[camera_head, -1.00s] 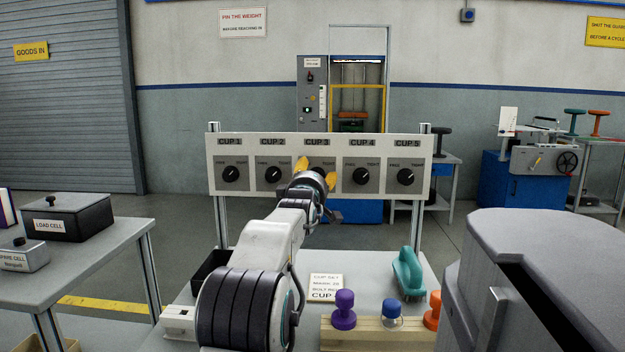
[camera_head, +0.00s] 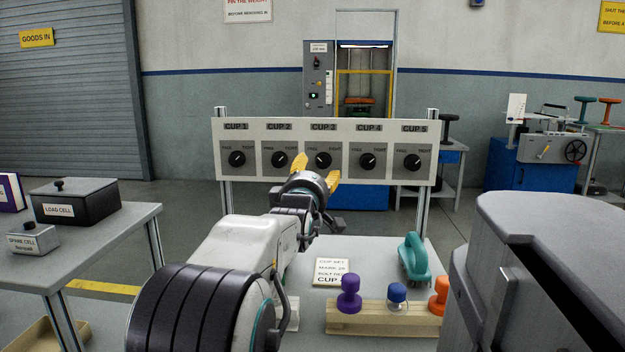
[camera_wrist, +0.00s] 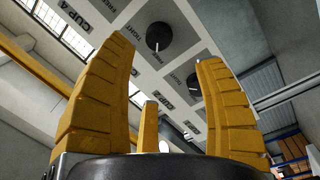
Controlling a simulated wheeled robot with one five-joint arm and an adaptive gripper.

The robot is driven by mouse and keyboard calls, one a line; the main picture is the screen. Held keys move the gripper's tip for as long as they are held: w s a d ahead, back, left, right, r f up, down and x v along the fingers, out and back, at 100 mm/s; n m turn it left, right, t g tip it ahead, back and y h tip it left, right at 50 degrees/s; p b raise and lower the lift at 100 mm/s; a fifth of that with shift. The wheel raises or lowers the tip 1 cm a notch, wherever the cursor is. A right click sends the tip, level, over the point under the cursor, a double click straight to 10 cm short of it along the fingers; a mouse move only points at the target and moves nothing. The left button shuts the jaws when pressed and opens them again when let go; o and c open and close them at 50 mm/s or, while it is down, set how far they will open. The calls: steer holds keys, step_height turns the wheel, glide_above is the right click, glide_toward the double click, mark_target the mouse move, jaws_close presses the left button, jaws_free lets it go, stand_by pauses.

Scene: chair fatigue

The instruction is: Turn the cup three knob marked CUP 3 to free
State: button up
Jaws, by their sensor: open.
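The CUP 3 knob (camera_head: 322,159) is a black round dial in the middle of the white panel (camera_head: 205,135), between the words FREE and TIGHT.
The CUP 2 knob (camera_head: 279,159) and CUP 4 knob (camera_head: 367,160) flank it closely. Below, a bench holds a sign card (camera_head: 331,271), a wooden rack (camera_head: 380,318) with coloured knobs, and a teal handle (camera_head: 413,259). A grey machine body (camera_head: 540,260) stands at right.

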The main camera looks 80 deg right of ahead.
steer(key=shift+a, duration=0.85)
steer(key=shift+w, duration=0.15)
steer(key=w+a+r+t+y+p, duration=0.1)
steer(key=w+a+t+y+p, duration=0.1)
steer(key=w+a+p, duration=0.3)
steer(key=w+a+r+n+t+y+p, duration=0.1)
steer(key=w+r+t+p, duration=0.1)
steer(key=w, duration=0.5)
steer(key=w+a+r+t+y+p, duration=0.1)
steer(key=w+a+t+y+p, duration=0.1)
steer(key=w+a+p, duration=0.35)
steer(key=w+a+r+n+t+y+p, duration=0.2)
steer(key=w+a+y+p, duration=0.3)
steer(key=w+a+p, duration=0.55)
steer(key=w+a+r+y+p, duration=0.1)
steer(key=a+y+p, duration=0.15)
steer(key=a, duration=0.75)
steer(key=a+r+y+p, duration=0.2)
steer(key=a+p, duration=0.2)
steer(key=a, duration=0.6)
steer(key=s+a+r+n+g+y+p, duration=0.2)
steer(key=s+a+r+g+y+p, duration=0.1)
steer(key=s+a+p, duration=0.7)
steer(key=a+g+y, duration=0.1)
steer(key=a, duration=0.3)
steer(key=shift+s, duration=0.4)
